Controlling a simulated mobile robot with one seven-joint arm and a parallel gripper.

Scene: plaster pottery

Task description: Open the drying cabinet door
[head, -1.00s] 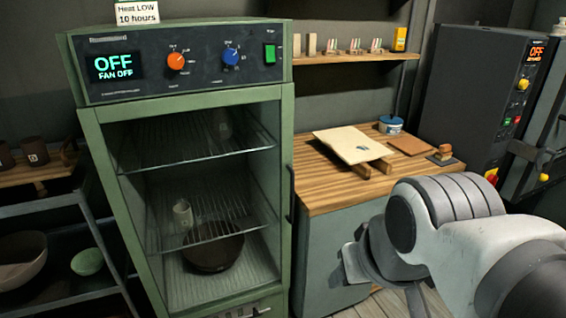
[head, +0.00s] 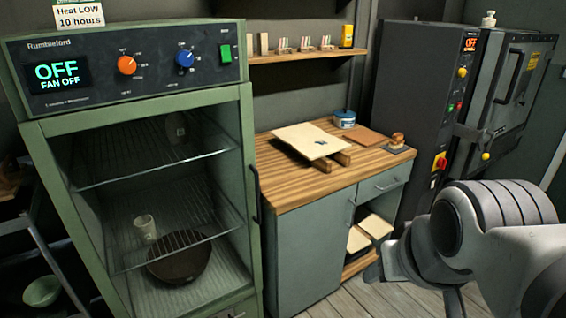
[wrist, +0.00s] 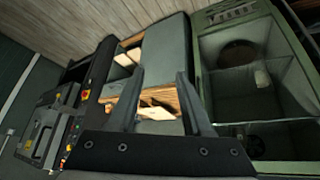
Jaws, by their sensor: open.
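The green drying cabinet (head: 250,130) stands at the left of the head view, its display reading OFF and FAN OFF. Its front door (head: 160,112) has a green frame around a see-through pane and looks shut. A dark upright handle (head: 256,192) is on the door's right edge. In the wrist view the cabinet (wrist: 207,60) appears tilted at the right. My gripper (wrist: 160,74) is open and empty, its two fingers pointing towards the wooden bench and apart from the cabinet. In the head view my arm is at the lower right, well right of the handle.
A bench (head: 285,190) with a wooden top stands right beside the cabinet, bearing a pale board (head: 310,140) and a blue tub (head: 344,119). A dark kiln (head: 415,85) stands farther right. Shelving is at the left. Some floor shows before the bench.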

